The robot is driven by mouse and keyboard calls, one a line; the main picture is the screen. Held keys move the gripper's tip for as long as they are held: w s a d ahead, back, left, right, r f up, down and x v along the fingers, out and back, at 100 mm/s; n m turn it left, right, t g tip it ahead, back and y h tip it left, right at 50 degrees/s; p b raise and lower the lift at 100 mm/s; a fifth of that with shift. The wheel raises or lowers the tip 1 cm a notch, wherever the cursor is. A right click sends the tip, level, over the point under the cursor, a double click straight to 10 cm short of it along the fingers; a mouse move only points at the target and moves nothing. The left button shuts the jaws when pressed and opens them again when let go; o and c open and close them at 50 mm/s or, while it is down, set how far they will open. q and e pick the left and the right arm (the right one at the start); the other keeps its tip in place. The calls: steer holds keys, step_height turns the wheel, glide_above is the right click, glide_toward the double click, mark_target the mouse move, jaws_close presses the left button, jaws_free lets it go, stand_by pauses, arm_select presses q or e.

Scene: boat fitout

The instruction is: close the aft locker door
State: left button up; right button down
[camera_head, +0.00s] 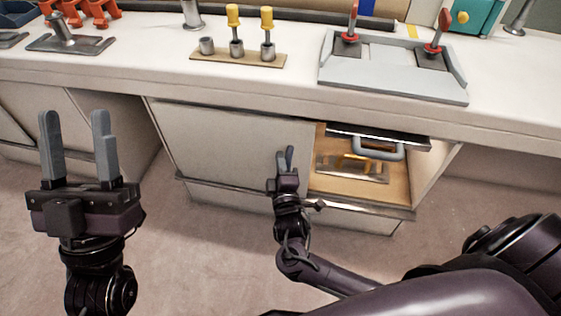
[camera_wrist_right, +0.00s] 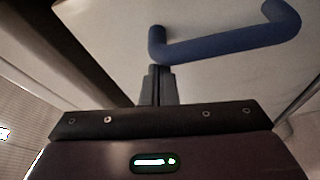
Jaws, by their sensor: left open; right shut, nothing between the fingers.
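The open locker (camera_head: 400,185) under the counter shows a wooden interior. A dark-edged panel (camera_head: 345,132), which looks like its door, juts out at the top of the opening. A blue-grey handle (camera_head: 400,154) hangs below its edge. In the right wrist view, a blue handle (camera_wrist_right: 225,45) is fixed to a pale panel (camera_wrist_right: 200,20). My right gripper (camera_head: 285,155) is shut and empty, left of the opening; its fingertips (camera_wrist_right: 157,72) overlap the handle's left end, and I cannot tell whether they touch. My left gripper (camera_head: 75,135) is open and empty, far left.
A closed pale panel (camera_head: 230,140) is left of the opening. The counter (camera_head: 290,85) overhangs, carrying a yellow-knobbed board (camera_head: 225,57) and a grey lever tray (camera_head: 390,80). The floor (camera_head: 190,250) in front is clear.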

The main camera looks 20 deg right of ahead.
steer(key=shift+s+d+r+p, duration=0.1)
steer(key=shift+s+d+p, duration=0.65)
steer(key=shift+d, duration=0.2)
arm_select(q)
steer(key=w+d+f+g+y+p, duration=0.1)
steer(key=w+d+f+g+y, duration=0.1)
steer(key=f+g, duration=0.5)
steer(key=w+d+f+g+y+p, duration=0.1)
steer(key=w+f+g+y, duration=0.2)
steer(key=f, duration=0.8)
steer(key=s+a+f+g+y+p, duration=0.1)
steer(key=s+f+g+y, duration=0.1)
steer(key=s+f+g, duration=0.55)
steer(key=s+a+f+g+y+p, duration=0.15)
steer(key=s+f, duration=0.25)
steer(key=f, duration=0.6)
steer(key=s+a+n+g+y+p, duration=0.1)
steer(key=s+a+g+y+p, duration=0.1)
steer(key=a+g+p, duration=0.2)
steer(key=shift+s+a+r, duration=0.25)
steer(key=shift+s+a, duration=0.05)
steer(key=shift+a, duration=0.7)
arm_select(e)
steer(key=s+d, duration=1)
steer(key=d, duration=0.4)
steer(key=s+d, duration=1.1)
steer(key=d, duration=0.4)
steer(key=shift+s+d, duration=0.15)
steer(key=shift+d, duration=0.15)
